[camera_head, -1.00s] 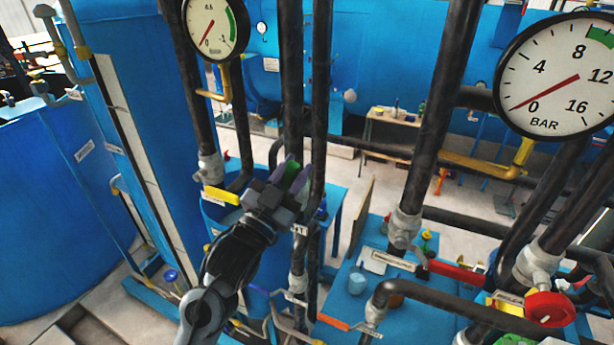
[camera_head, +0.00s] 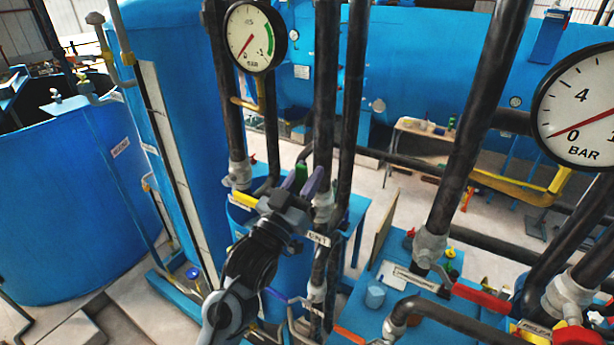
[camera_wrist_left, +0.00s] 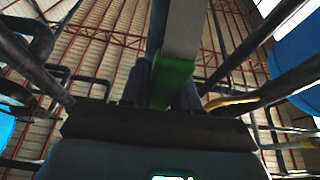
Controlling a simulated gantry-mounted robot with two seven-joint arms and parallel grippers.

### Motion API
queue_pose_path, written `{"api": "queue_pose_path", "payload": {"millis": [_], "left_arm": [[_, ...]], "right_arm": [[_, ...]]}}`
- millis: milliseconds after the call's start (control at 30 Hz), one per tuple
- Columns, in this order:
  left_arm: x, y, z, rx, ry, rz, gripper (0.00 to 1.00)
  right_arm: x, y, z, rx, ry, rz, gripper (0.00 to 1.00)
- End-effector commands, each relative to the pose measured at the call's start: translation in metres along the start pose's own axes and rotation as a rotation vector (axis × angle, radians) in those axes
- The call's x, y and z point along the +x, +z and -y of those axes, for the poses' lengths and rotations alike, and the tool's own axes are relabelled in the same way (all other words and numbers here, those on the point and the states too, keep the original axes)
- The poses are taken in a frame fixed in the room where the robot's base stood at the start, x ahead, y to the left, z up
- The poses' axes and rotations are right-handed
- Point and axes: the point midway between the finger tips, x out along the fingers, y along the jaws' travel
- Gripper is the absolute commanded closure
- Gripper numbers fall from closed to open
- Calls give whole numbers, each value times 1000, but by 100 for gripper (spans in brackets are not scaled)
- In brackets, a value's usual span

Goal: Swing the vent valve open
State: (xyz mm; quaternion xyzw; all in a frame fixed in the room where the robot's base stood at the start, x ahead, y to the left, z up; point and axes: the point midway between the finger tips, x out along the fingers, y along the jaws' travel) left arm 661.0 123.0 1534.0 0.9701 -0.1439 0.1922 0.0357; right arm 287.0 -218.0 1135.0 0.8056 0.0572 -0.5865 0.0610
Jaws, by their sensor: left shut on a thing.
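My left gripper (camera_head: 303,180) has its purple fingers shut on the green-sleeved valve lever (camera_head: 301,173), in front of the dark vertical pipes at the picture's middle. A tag reading VENT (camera_head: 318,239) sits just below, on the same pipe fitting. In the left wrist view the green sleeve (camera_wrist_left: 172,82) stands between the two purple fingers of the left gripper (camera_wrist_left: 163,85), with a pale grey bar running up from it. The valve body is mostly hidden behind the gripper. My right gripper is not in view.
Dark pipes (camera_head: 325,90) rise close beside the gripper. A yellow lever (camera_head: 244,199) is just left, a red lever (camera_head: 482,297) at lower right and an orange lever (camera_head: 349,335) below. Two dial gauges (camera_head: 255,37) hang above. A large blue tank (camera_head: 65,200) stands at left.

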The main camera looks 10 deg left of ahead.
Motion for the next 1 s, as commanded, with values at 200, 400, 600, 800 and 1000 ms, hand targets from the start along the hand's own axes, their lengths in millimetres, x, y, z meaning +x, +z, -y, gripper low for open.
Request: {"api": "queue_pose_path", "payload": {"millis": [200, 400, 600, 800, 1000], "left_arm": [[0, 0, 3, -4, -7, 0, 52], [0, 0, 2, -2, -4, 1, 49], [-5, 2, 2, -1, -3, 1, 49], [-29, 4, 2, -1, -4, 2, 49], [-65, 4, 2, 0, -5, 1, 49]], "right_arm": [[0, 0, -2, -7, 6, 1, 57], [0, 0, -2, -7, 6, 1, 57], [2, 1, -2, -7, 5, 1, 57], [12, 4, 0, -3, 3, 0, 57], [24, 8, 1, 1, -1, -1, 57]]}}
